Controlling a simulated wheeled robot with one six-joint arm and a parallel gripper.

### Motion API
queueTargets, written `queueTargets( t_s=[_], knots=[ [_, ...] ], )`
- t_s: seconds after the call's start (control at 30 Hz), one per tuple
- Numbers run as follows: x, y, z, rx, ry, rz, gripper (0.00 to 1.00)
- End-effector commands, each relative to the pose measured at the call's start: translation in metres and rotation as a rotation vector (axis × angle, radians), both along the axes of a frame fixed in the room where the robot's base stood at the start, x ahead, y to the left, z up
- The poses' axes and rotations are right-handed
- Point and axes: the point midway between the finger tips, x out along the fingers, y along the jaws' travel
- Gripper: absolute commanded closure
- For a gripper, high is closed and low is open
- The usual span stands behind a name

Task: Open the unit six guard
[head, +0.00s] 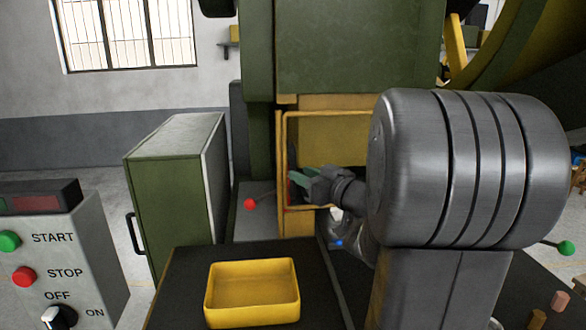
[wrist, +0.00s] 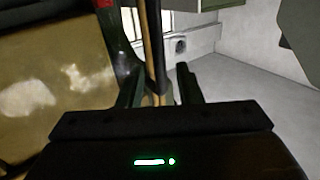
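The guard (head: 327,114) is a yellow-framed panel on the front of the green machine in the head view. My arm covers its right part, so I cannot tell whether it stands ajar. My gripper (head: 302,178) is at the lower left edge of this frame, beside a small red part. In the wrist view my gripper (wrist: 158,82) has its two fingers apart. A thin yellow-brown edge (wrist: 153,45) runs between them, with a dark green bar close to the left finger. A gap shows at the right finger, so no firm grip is visible.
A control box with START and STOP buttons (head: 50,250) stands at the left. A green cabinet (head: 165,195) stands behind it. A yellow tray (head: 252,312) sits on a dark table in front. A red-knobbed lever (head: 249,204) sticks out left of the guard.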

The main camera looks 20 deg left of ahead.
Motion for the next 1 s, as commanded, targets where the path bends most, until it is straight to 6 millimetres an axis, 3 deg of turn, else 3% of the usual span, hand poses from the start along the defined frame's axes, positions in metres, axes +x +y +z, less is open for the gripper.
queueTargets(
  t_s=[0.1,0.3,0.67,0.83,1.0],
  knots=[
    [0.007,0.020,0.001,0.000,0.001,0.005,0.68],
    [0.017,0.039,0.001,0.000,0.000,0.002,0.68],
    [0.020,0.044,0.000,0.000,0.001,0.000,0.68],
    [0.020,0.044,0.000,-0.001,0.000,0.000,0.97],
    [0.020,0.043,0.000,0.000,0.000,0.000,1.00]
  ],
)
